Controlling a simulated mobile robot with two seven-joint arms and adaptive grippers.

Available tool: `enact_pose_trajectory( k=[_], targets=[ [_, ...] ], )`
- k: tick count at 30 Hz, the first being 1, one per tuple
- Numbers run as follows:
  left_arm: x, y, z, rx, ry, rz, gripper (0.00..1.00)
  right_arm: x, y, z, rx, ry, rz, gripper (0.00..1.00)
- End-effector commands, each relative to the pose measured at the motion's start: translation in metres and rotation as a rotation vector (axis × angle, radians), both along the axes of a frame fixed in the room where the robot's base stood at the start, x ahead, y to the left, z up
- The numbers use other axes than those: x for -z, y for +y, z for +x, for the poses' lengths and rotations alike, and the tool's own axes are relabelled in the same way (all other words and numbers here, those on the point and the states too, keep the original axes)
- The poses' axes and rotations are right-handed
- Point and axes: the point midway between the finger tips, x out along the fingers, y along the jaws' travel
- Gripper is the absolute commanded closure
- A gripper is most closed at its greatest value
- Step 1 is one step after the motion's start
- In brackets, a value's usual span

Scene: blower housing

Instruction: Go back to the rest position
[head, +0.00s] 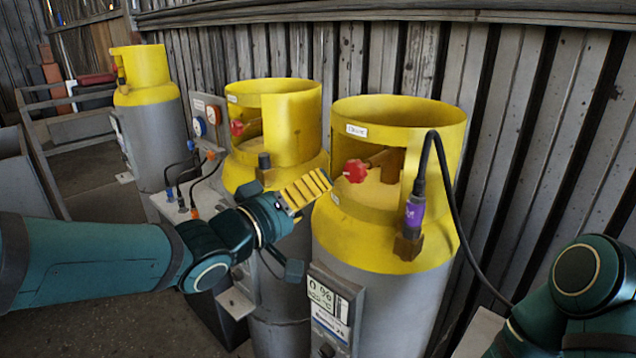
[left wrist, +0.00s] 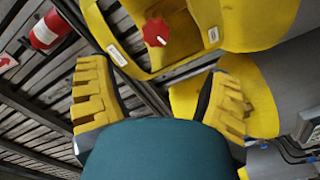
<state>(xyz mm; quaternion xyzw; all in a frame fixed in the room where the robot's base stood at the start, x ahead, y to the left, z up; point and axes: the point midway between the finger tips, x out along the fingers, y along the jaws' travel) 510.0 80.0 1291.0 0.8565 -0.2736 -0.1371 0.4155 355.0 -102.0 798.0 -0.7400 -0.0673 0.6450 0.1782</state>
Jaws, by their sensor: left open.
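My left gripper (head: 303,226) is open and empty in the head view, in front of the gap between the middle and right gas cylinders. One yellow ribbed finger pad shows there. In the left wrist view both yellow fingers stand wide apart with nothing between the left gripper's tips (left wrist: 165,85). The right cylinder (head: 385,240) has a yellow collar, a red valve knob (head: 355,171) and a purple-banded connector (head: 414,213) with a black cable. My right arm shows at the lower right; its gripper is out of view.
The middle cylinder (head: 275,130) and left cylinder (head: 142,78) stand along the wall. A panel box (head: 208,122) with cables is between them. A display unit (head: 332,302) is on the right cylinder's front. A red extinguisher (left wrist: 48,32) shows in the left wrist view.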

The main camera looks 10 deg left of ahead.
Motion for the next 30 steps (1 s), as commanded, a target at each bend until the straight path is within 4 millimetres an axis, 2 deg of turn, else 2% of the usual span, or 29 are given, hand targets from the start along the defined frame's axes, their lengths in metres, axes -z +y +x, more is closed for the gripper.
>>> enact_pose_trajectory(
  k=[2, 5, 8, 9, 13, 15, 17, 18, 21, 25, 27, 30],
  targets=[
    [0.022, 0.003, 0.007, -0.014, 0.041, 0.009, 0.20, 0.000, 0.000, 0.000, 0.000, 0.000, 0.000, 0.00],
    [0.072, 0.009, 0.020, -0.042, 0.128, 0.042, 0.20, 0.000, 0.000, 0.000, 0.000, 0.000, 0.000, 0.00],
    [0.139, 0.013, 0.026, -0.067, 0.246, 0.104, 0.20, 0.000, 0.000, 0.000, 0.000, 0.000, 0.000, 0.00],
    [0.168, 0.015, 0.026, -0.072, 0.298, 0.136, 0.20, 0.000, 0.000, 0.000, 0.000, 0.000, 0.000, 0.00],
    [0.257, 0.016, 0.012, -0.066, 0.463, 0.246, 0.20, 0.000, 0.000, 0.000, 0.000, 0.000, 0.000, 0.00],
    [0.303, 0.016, -0.004, -0.047, 0.555, 0.313, 0.20, 0.000, 0.000, 0.000, 0.000, 0.000, 0.000, 0.00],
    [0.341, 0.016, -0.021, -0.023, 0.631, 0.371, 0.20, 0.000, 0.000, 0.000, 0.000, 0.000, 0.000, 0.00],
    [0.365, 0.016, -0.034, -0.003, 0.684, 0.413, 0.20, 0.000, 0.000, 0.000, 0.000, 0.000, 0.000, 0.00],
    [0.417, 0.016, -0.071, 0.056, 0.804, 0.508, 0.20, 0.000, 0.000, 0.000, 0.000, 0.000, 0.000, 0.00],
    [0.464, 0.018, -0.117, 0.137, 0.922, 0.608, 0.20, 0.000, 0.000, 0.000, 0.000, 0.000, 0.000, 0.00],
    [0.479, 0.019, -0.134, 0.169, 0.964, 0.646, 0.20, 0.000, 0.000, 0.000, 0.000, 0.000, 0.000, 0.00],
    [0.490, 0.021, -0.150, 0.200, 0.998, 0.678, 0.20, 0.000, 0.000, 0.000, 0.000, 0.000, 0.000, 0.00]
  ],
)
